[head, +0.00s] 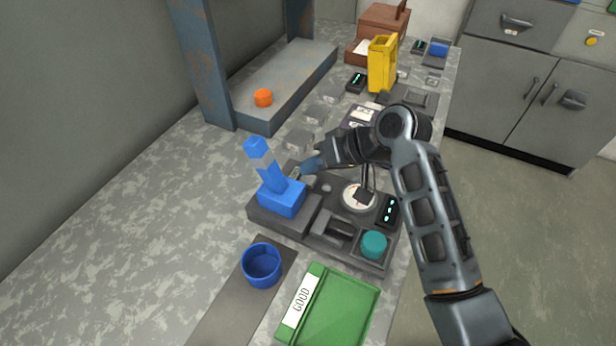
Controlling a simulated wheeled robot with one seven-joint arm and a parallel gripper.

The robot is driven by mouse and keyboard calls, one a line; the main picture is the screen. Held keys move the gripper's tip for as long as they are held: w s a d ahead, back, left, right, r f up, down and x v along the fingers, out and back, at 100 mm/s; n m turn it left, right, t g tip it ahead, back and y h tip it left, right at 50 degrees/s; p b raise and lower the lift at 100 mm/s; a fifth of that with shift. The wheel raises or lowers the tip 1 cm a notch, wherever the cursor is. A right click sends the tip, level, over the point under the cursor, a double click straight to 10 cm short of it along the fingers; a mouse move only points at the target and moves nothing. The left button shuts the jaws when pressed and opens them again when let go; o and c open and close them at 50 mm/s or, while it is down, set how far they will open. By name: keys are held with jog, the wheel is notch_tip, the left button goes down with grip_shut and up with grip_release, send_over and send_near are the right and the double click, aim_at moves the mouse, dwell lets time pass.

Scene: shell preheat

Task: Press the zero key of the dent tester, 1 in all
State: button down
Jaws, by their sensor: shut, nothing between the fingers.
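The dent tester looks to be the dark grey device (318,225) in the middle of the head view. It carries a blue block with a raised blue lever (280,196), a round white dial (358,197), a small display with lit cyan marks (389,211) and a teal round button or cap (374,244). A small light grey knob (326,188) sits near its far edge. No label shows which is the zero key.
A blue cup (262,264) stands on a dark strip in front. A green tray (345,310) marked GOOD is beside it. Behind are a yellow holder (381,64), a wooden box (383,22) and an orange piece (263,97) on a grey slab. The speckled bench is clear at left.

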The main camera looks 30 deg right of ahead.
aim_at(313, 180)
jog(key=shift+f, duration=0.1)
jog(key=shift+f, duration=0.35)
jog(key=shift+f, duration=0.45)
dwell(0.7)
dwell(0.3)
jog(key=shift+r+p, duration=0.8)
jog(key=shift+r, duration=0.1)
notch_tip(313, 180, up, 5)
jog(key=p, duration=0.5)
dwell(0.6)
